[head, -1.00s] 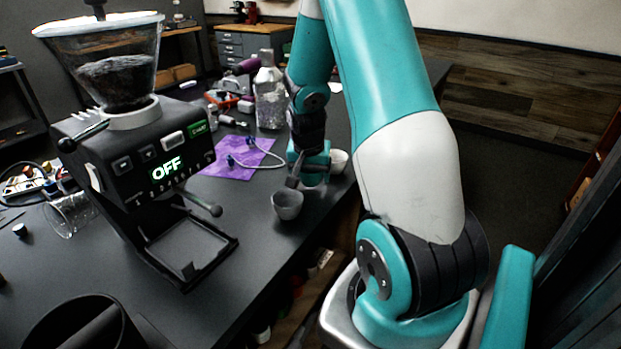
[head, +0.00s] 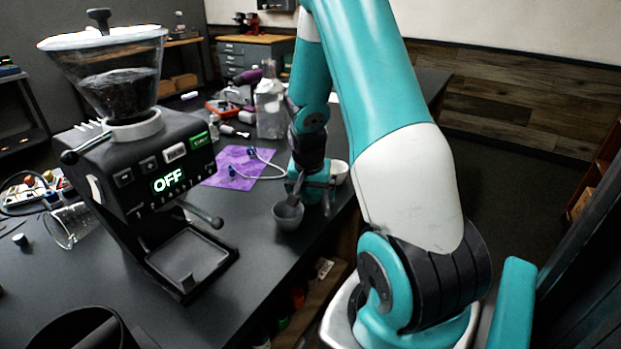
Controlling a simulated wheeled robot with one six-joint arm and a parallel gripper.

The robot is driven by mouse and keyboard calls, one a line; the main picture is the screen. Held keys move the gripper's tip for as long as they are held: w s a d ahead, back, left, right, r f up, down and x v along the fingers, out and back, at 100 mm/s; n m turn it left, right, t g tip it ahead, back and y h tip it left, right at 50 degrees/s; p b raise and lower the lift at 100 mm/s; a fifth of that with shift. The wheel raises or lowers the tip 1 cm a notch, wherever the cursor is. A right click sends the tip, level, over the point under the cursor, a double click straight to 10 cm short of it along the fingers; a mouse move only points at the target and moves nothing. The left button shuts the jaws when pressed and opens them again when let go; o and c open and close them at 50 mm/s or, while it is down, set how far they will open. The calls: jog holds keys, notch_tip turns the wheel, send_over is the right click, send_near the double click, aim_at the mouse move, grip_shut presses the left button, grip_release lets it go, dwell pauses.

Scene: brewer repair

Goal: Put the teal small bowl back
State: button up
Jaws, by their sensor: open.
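My gripper (head: 309,200) is at the table's right edge, seen small and from behind, with its jaws open. A grey small bowl (head: 288,217) is just in front of it, close to one finger; I cannot tell whether they touch. A pale small bowl (head: 340,169) stands just behind and to the right of the gripper. I cannot pick out a teal small bowl for sure: the teal patch by the fingers looks like part of my gripper, and the gripper hides part of the table there.
A black grinder (head: 150,180) reading OFF stands at left. A glass beaker (head: 72,226) lies tilted at left. The front table stretch beside the grinder is clear.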

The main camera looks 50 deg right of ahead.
aim_at(310, 196)
jog(key=v, duration=1.1)
jog(key=shift+a+r+b, duration=0.15)
jog(key=shift+r+b, duration=0.15)
jog(key=shift+r, duration=0.1)
jog(key=shift+s, duration=0.2)
